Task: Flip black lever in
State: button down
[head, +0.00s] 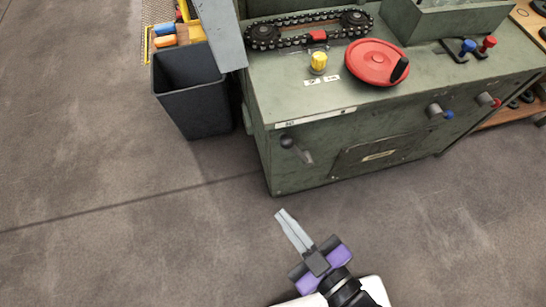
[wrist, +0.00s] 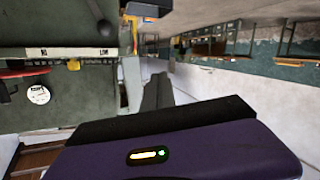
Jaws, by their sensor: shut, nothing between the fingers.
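A lever with a black round knob (head: 287,142) and a short grey shaft is on the front face of the green machine (head: 345,120), near its left edge. In the wrist view a dark lever with a round end (wrist: 103,24) shows at the upper left, beside a white label strip. My gripper (head: 281,212) is in front of the machine, low in the head view, below the lever and apart from it. Its grey fingers are together with nothing between them. Its purple body fills the bottom of the wrist view.
A red handwheel (head: 372,62), a yellow knob (head: 318,62) and a chain (head: 300,28) are on the machine top. Blue (head: 447,114) and red (head: 495,102) knobs are on its front. A dark bin (head: 190,90) stands left. The floor in front is clear.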

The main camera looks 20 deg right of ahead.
jog(key=w+a+f+n+h+b, duration=0.3)
jog(key=w+a+f+n+b, duration=0.3)
jog(key=f, duration=0.4)
jog(key=w+a+f+n+h+b, duration=0.2)
jog(key=w+a+f+n+b, duration=0.3)
jog(key=w+f, duration=0.4)
jog(key=s+d+r+m+t+h, duration=0.1)
jog(key=d+r+m+t+h, duration=0.1)
jog(key=d+r+h, duration=0.3)
jog(key=h, duration=0.3)
jog(key=shift+d+r+t+h, duration=0.15)
jog(key=shift+d+t+h, duration=0.15)
jog(key=shift+d+h, duration=0.1)
